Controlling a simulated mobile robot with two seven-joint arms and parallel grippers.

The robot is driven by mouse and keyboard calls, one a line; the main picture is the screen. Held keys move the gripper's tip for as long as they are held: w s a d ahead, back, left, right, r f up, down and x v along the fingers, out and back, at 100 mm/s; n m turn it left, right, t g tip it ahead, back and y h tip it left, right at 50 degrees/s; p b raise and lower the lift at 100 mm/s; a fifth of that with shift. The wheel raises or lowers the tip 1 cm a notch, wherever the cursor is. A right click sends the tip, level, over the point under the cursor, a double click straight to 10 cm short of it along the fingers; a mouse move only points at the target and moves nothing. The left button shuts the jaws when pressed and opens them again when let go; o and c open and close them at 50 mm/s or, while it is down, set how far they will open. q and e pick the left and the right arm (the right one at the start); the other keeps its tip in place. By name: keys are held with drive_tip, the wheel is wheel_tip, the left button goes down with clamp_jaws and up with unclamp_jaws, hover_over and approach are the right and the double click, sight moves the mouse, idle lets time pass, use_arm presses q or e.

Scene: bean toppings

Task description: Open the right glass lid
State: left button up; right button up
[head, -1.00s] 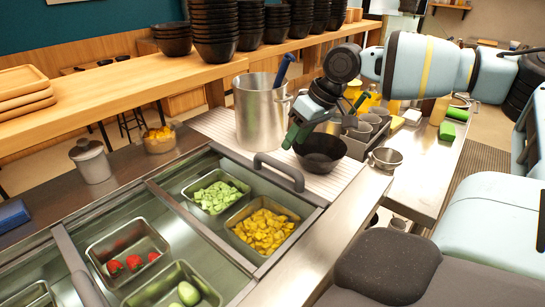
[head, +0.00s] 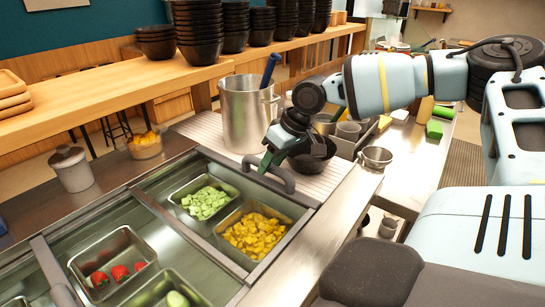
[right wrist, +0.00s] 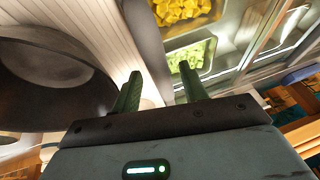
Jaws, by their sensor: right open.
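The right glass lid (head: 285,240) lies shut in its grey frame over pans of chopped green and yellow toppings. Its dark arched handle (head: 283,174) is at the lid's far edge. My left gripper is out of view.
A black bowl (head: 313,158) stands close beside my right gripper, with a steel pot (head: 247,118) behind. Small metal cups and bottles crowd the right. The left lid section holds a pan of strawberries (head: 100,278). A lidded jar (head: 71,170) stands at left.

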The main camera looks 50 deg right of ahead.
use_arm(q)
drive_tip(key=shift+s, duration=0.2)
use_arm(e)
clamp_jaws()
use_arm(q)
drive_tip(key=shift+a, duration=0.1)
use_arm(e)
drive_tip(key=shift+a, duration=0.1)
